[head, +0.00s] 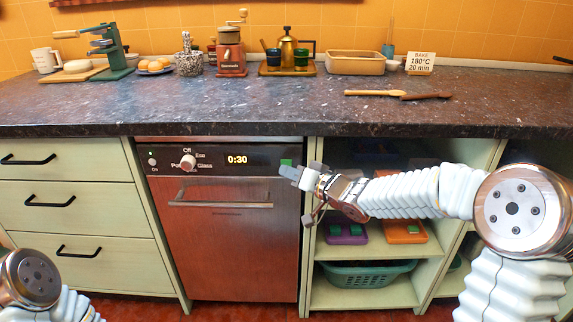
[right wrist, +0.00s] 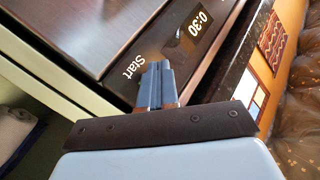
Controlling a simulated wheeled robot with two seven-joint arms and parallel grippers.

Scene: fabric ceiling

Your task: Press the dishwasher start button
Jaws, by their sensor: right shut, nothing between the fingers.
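The dishwasher (head: 220,245) has a reddish metal door and a dark control panel along its top. The panel has a knob (head: 187,162), a display (head: 237,160) reading 0:30 and, at its right end, a small green patch (head: 286,162) that seems to be the start button. My right gripper (head: 287,172) is shut and empty at that end, partly covering the patch. In the right wrist view, its fingertips (right wrist: 155,68) are beside the "Start" label (right wrist: 132,67); the button is hidden, and I cannot tell whether they touch. My left gripper is not visible.
The stone countertop (head: 300,112) overhangs the panel. Open shelves (head: 400,250) right of the dishwasher hold a green basket (head: 365,275) and coloured boxes. Drawers (head: 75,205) stand at left. A coffee grinder (head: 231,55), kettle tray and wooden spoon (head: 375,93) are on the counter.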

